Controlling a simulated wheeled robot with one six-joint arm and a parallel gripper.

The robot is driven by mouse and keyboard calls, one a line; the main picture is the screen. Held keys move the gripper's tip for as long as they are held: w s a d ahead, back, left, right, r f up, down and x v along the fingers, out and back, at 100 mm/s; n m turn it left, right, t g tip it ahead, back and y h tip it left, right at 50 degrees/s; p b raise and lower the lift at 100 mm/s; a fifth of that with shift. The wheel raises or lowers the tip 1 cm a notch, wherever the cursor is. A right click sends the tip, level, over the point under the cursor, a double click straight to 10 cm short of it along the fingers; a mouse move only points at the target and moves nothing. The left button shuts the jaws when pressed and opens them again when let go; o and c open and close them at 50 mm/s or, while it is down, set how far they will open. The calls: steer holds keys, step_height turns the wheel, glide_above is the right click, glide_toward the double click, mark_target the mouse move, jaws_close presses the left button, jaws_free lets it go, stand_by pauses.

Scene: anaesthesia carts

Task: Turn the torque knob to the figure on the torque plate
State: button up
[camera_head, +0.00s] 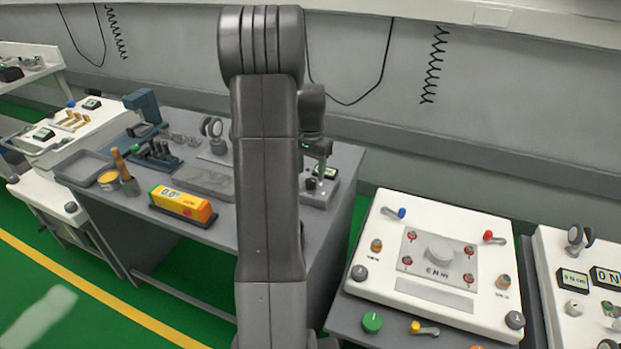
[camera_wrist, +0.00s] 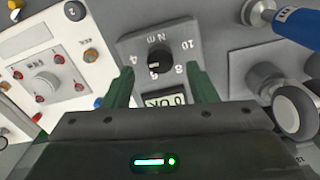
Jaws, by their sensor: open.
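A dark round torque knob (camera_wrist: 158,61) sits on a grey tester face in the wrist view, with figures around it including 4 and 10, and "N m" printed beside it. A pale mark shows on the knob, but I cannot tell which figure it points to. A small display (camera_wrist: 165,100) lies just below it, partly cut off by my gripper. My gripper (camera_wrist: 160,82) is open, its two dark green fingers on either side of the knob area, apart from it as far as I can see. A grey torque plate (camera_head: 437,262) on a white panel seems to read 6 N m.
The white panel (camera_head: 385,286) stands on a cart right of the grey bench (camera_head: 225,229). A yellow box with a display (camera_head: 180,204), a grey tray (camera_head: 84,167) and small tools are on the bench. In the wrist view a blue-handled tool (camera_wrist: 297,25) and metal cylinders (camera_wrist: 265,80) are close right.

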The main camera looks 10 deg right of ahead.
mark_target(311, 180)
steer(key=shift+f, duration=1.7)
steer(key=c, duration=1)
steer(key=shift+o, duration=0.2)
steer(key=n, duration=0.5)
steer(key=shift+r+n+p, duration=0.1)
steer(key=shift+n+p, duration=0.25)
steer(key=shift+n, duration=0.05)
steer(key=n, duration=0.5)
steer(key=shift+n, duration=0.4)
